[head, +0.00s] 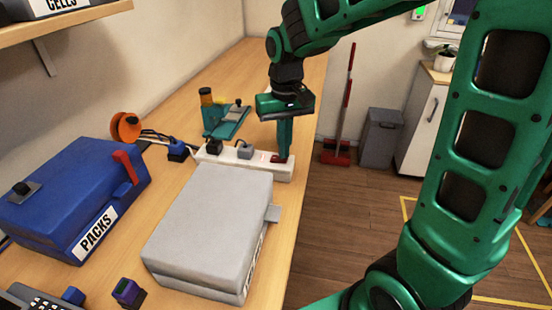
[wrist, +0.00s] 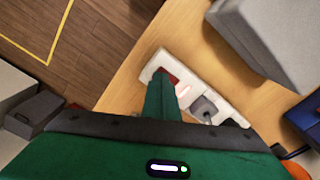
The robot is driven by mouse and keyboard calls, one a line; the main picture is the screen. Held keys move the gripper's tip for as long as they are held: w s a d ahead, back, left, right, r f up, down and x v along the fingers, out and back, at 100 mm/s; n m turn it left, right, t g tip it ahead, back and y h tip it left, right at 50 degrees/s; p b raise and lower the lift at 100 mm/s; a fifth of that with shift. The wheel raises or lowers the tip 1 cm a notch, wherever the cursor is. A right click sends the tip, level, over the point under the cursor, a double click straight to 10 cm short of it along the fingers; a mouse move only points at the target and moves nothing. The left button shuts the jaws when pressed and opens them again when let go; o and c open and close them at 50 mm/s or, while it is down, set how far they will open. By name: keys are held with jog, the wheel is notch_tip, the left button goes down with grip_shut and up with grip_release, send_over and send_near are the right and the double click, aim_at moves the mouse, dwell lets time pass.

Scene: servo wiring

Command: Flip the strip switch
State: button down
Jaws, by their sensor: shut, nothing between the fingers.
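The white power strip (head: 228,159) lies on the wooden bench behind the grey case, and it also shows in the wrist view (wrist: 180,66). Its red switch (head: 276,159) is at the right end; in the wrist view the switch (wrist: 172,76) is partly hidden by my fingers. My gripper (head: 283,155) is shut and empty, pointing down with its tips at the switch. In the wrist view the fingertips (wrist: 161,76) overlap the switch; I cannot tell whether they touch it. A pinkish glow (wrist: 183,90) shows beside the fingers.
A grey plug (head: 245,150) and dark plugs sit in the strip. The grey case (head: 205,230) stands in front, the blue PACKS case (head: 75,195) at left. A teal tool (head: 228,122) and an orange spool (head: 125,127) lie behind. The bench edge is close on the right.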

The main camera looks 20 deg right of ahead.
jog(key=shift+f, duration=0.25)
notch_tip(320, 180, up, 7)
dwell(1.1)
jog(key=shift+d, duration=0.1)
jog(key=s+d+f+m, duration=0.2)
jog(key=s+d, duration=0.6)
jog(key=s, duration=0.4)
jog(key=s+d+f+m, duration=0.3)
jog(key=s+d, duration=0.5)
jog(key=s, duration=0.4)
jog(key=shift+s+d+f+m, duration=0.2)
jog(key=shift+d+f+m, duration=0.15)
jog(key=shift+f, duration=0.35)
